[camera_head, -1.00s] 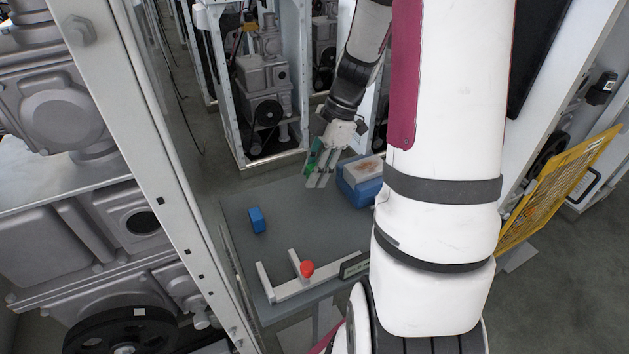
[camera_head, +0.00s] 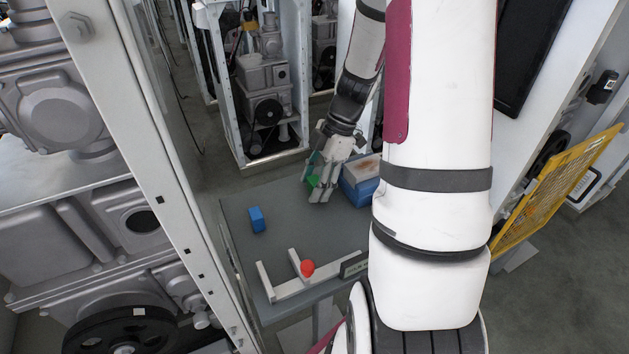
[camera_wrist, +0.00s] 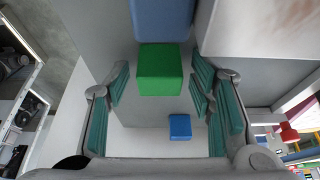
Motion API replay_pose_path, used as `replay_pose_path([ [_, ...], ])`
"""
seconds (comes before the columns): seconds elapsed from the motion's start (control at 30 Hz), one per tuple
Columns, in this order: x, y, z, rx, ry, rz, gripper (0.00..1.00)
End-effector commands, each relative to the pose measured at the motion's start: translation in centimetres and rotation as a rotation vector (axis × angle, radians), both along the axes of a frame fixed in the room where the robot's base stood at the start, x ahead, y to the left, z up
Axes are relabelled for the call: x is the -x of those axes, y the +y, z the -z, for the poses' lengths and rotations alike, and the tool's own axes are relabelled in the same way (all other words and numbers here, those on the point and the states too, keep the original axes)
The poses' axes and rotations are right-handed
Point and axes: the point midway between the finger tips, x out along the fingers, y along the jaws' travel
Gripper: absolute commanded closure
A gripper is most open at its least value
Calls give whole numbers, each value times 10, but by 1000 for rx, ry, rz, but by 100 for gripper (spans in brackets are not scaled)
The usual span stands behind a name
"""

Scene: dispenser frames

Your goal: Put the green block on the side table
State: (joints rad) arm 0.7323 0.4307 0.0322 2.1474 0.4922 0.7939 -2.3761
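The green block (camera_wrist: 160,68) is in the wrist view, in line with the gap between my finger pads, with space on both sides. It shows only partly among my fingers in the head view (camera_head: 313,182). My gripper (camera_head: 320,185) is open, low over the far end of the grey table (camera_head: 290,225); its teal-padded fingers also show in the wrist view (camera_wrist: 158,92). Nothing is visibly clamped. I cannot tell whether the block rests on the table.
A blue container (camera_head: 358,192) with a pale top stands right of my gripper. A small blue block (camera_head: 257,219) lies on the left. A light-grey fixture (camera_head: 290,289) with a red ball (camera_head: 307,268) is at the near end. The middle of the table is clear.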

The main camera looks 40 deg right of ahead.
Motion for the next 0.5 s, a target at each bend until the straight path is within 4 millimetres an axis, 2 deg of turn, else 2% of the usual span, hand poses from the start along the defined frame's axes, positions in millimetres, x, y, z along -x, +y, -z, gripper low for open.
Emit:
replay_pose_path([
  [0.17, 0, 0, -5, 0, -1, -1, 51],
  [0.27, 1, -5, -16, 3, -4, 1, 51],
  [0.5, 5, -24, -61, 4, -4, 2, 51],
])
